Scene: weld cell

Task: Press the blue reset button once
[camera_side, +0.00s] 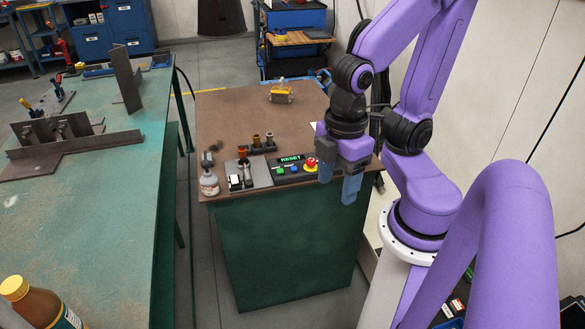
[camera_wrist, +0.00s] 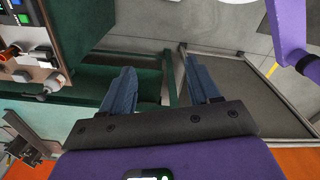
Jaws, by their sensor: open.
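The blue button (camera_side: 294,168) sits on a dark control panel (camera_side: 288,178) near the front edge of the brown-topped bench. It is between a green button (camera_side: 280,171) and a red mushroom button (camera_side: 310,163) on a yellow base. A small display behind them reads RESET. My gripper (camera_side: 337,190) points down, right of the panel and apart from the blue button. Its blue fingers are spread and empty. The wrist view shows my gripper (camera_wrist: 157,72) with open space between the fingers. A corner of the panel (camera_wrist: 8,18) shows at its upper left, cut off.
Left of the panel are a grey plate with small parts and a white bottle (camera_side: 209,184). A rack (camera_side: 258,147) of small parts stands behind. A yellow object (camera_side: 281,94) lies farther back. A green welding table (camera_side: 100,200) stands left.

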